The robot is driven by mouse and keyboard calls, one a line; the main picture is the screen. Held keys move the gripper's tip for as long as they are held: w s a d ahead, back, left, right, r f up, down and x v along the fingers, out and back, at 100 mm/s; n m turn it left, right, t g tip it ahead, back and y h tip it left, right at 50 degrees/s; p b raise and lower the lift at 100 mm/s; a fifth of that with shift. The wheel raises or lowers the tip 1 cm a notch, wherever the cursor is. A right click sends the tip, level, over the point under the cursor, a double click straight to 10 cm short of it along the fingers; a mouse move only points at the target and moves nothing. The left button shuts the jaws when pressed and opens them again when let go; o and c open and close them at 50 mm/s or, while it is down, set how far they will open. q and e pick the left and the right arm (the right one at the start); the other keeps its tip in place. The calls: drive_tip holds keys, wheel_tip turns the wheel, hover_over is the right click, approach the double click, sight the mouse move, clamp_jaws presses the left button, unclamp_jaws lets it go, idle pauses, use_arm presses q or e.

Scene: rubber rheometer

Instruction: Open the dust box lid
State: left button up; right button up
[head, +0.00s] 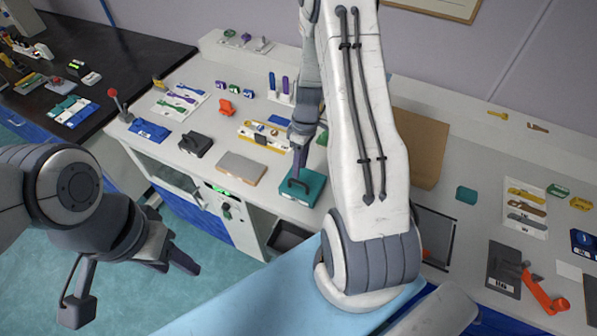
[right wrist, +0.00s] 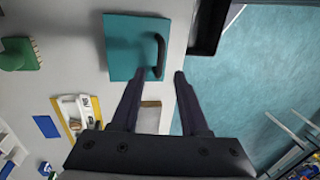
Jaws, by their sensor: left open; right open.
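The dust box lid looks to be the flat teal square (head: 314,190) on the front part of the white bench, with a dark loop handle (head: 294,186). In the right wrist view the teal lid (right wrist: 128,35) lies flat, with its curved handle (right wrist: 159,50) near its right edge. My right gripper (head: 299,174) points down over the lid; its open fingertips (right wrist: 160,74) appear either side of the handle's near end, with nothing gripped. Whether they touch it cannot be told. My left gripper (head: 130,285) is open and empty, over the floor at lower left.
A grey-beige block (head: 240,168) and a black box (head: 195,144) stand left of the lid. A white and yellow tray (head: 264,137) is behind it. A dark open bin (head: 287,238) sits below the bench front. My right arm hides part of the bench.

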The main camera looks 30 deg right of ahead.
sight(303, 178)
drive_tip(key=shift+s+a+f+p, duration=0.1)
drive_tip(key=shift+a+f+p, duration=0.15)
drive_tip(key=shift+f, duration=0.85)
drive_tip(key=shift+s+a+f+p, duration=0.1)
drive_tip(key=shift+a+f+p, duration=0.1)
drive_tip(key=shift+f, duration=0.9)
clamp_jaws()
